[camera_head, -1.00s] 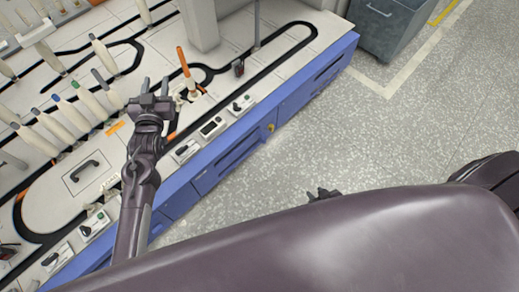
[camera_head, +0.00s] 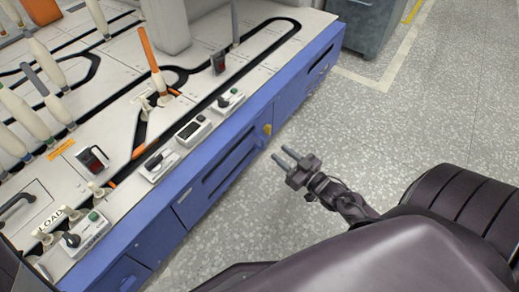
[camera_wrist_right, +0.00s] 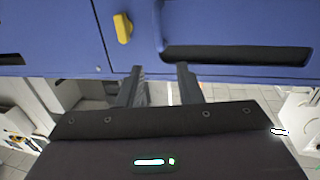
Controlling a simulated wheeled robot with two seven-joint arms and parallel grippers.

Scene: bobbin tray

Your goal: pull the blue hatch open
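The blue machine front (camera_head: 185,207) has several panels, two with long dark recessed slots. One slotted panel (camera_head: 230,167) lies left of a small yellow latch (camera_head: 267,129), the other (camera_head: 305,88) right of it. I cannot tell which is the hatch; no panel visibly stands open. My right gripper (camera_head: 279,158) is open and empty, over the floor just in front of the blue front, apart from it. In the right wrist view its two fingers (camera_wrist_right: 160,72) stand apart below the yellow latch (camera_wrist_right: 123,28) and a dark slot (camera_wrist_right: 235,55). My left gripper is out of view.
The white machine top (camera_head: 110,118) carries black tracks, control boxes (camera_head: 192,130), bobbins (camera_head: 45,90) and an orange-tipped peg (camera_head: 150,52). A grey bin (camera_head: 366,25) stands at the back right. The speckled floor (camera_head: 400,120) to the right is clear.

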